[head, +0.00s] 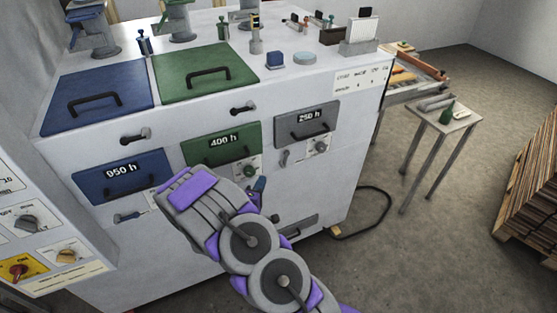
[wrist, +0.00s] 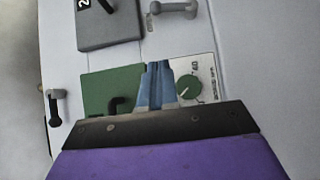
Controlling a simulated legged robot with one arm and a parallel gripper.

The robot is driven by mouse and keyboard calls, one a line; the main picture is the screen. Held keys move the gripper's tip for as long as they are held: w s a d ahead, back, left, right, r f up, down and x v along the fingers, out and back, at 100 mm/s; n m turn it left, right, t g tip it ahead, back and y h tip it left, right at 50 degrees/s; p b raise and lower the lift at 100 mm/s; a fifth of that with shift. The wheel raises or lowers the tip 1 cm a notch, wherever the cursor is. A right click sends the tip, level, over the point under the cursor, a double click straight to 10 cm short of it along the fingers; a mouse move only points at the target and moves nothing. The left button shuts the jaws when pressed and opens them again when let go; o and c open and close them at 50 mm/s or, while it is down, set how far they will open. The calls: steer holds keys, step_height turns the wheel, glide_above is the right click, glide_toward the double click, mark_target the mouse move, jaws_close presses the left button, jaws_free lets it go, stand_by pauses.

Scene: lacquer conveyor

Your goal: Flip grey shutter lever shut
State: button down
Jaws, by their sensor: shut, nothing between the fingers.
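The grey shutter (head: 307,117), labelled 250 h, is on the machine's front at the right. The small grey lever (head: 285,157) sits below it, left of its dial, with its handle hanging roughly down. In the wrist view the grey shutter (wrist: 110,30) is at the upper left, and the grey lever (wrist: 174,9) is at the top edge. My gripper (wrist: 158,82) is shut and empty, its blue fingers in front of the green panel beside the green dial. They are apart from the grey lever. In the head view my gripper (head: 258,187) is mostly hidden behind my arm.
The green shutter (head: 222,145), 400 h, and blue shutter (head: 122,177), 950 h, are left of the grey one. A green dial (wrist: 187,88) is close to my fingers. Dark handles (head: 243,108) project above.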

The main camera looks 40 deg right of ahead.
steer(key=shift+d, duration=0.1)
steer(key=b, duration=0.3)
glide_above(281, 160)
steer(key=s+d+v, duration=0.1)
steer(key=v, duration=0.4)
steer(key=shift+s+a+f, duration=0.1)
steer(key=shift+a+f, duration=0.1)
steer(key=shift+a, duration=0.1)
steer(key=shift+p, duration=0.3)
steer(key=shift+d+r+m, duration=0.15)
steer(key=shift+d+m, duration=0.05)
steer(key=shift+m, duration=0.1)
